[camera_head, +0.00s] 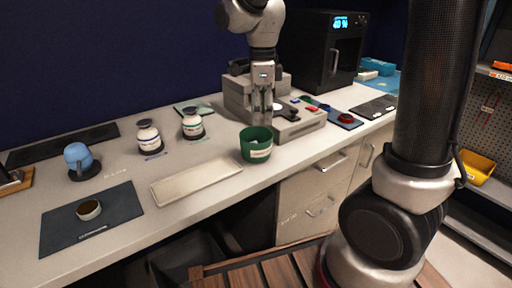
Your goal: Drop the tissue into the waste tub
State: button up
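The green tub (250,151) with a pale label stands near the front edge of the counter. I take it to be the waste tub. My gripper (263,119) points down above and just behind the tub, in front of a grey machine. The fingers look small and close together, and I cannot tell whether they are open or shut, or whether anything is between them. I cannot make out a tissue for certain; the inside of the tub is mostly dark and hard to read.
A grey benchtop machine (298,125) stands right behind the tub. A pale tray (197,181) lies to its left. Two white jars (149,136) stand farther back. A dark mat (60,222) holds a small cup (89,210). A black oven (310,55) stands at the back right.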

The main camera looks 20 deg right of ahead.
notch_tip(320, 180, up, 12)
dwell(0.6)
